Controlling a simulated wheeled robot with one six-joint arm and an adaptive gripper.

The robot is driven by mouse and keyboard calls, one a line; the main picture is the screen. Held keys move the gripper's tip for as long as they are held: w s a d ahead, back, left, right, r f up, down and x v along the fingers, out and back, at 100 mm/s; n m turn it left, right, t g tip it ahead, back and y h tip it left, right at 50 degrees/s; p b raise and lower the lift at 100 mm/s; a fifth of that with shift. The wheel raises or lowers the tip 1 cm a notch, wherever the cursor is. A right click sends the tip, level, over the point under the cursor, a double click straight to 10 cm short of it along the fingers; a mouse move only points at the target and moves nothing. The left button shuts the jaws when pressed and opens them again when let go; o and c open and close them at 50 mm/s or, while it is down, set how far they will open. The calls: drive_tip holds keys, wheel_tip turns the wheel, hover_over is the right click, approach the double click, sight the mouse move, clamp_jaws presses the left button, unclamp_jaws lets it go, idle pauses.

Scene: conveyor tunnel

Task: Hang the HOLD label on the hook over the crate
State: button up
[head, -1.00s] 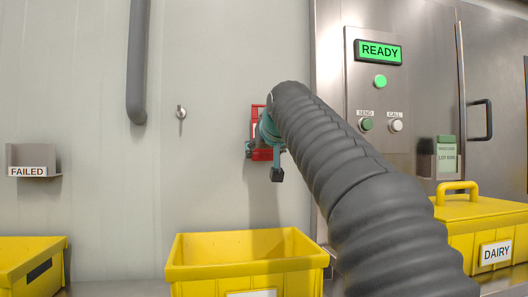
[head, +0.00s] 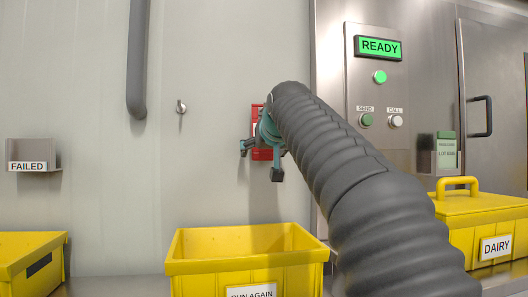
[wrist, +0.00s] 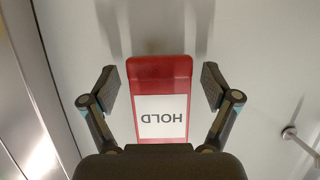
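The HOLD label (wrist: 162,72) is a red tag with a white panel, upside down in the wrist view and flat against or close to the wall. In the head view the label (head: 262,154) is partly hidden by my arm. My gripper (wrist: 160,88) is open, one finger on each side of the label with a gap at both edges. My gripper also shows in the head view (head: 260,158). A bare hook (head: 181,107) is on the wall to the left of the label, above the open yellow crate (head: 245,266) marked RUN AGAIN. The hook also shows in the wrist view (wrist: 290,132).
A FAILED holder (head: 34,167) is on the wall at left, above another yellow crate (head: 30,262). A grey pipe (head: 137,60) runs down near the hook. At right are a READY panel (head: 375,85) and a lidded DAIRY crate (head: 485,230).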

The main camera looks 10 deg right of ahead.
drive_tip(key=shift+s, duration=0.1)
drive_tip(key=v, duration=1.1)
drive_tip(key=shift+s, duration=0.35)
drive_tip(key=shift+r, duration=0.15)
drive_tip(key=shift+d, duration=0.1)
idle(0.4)
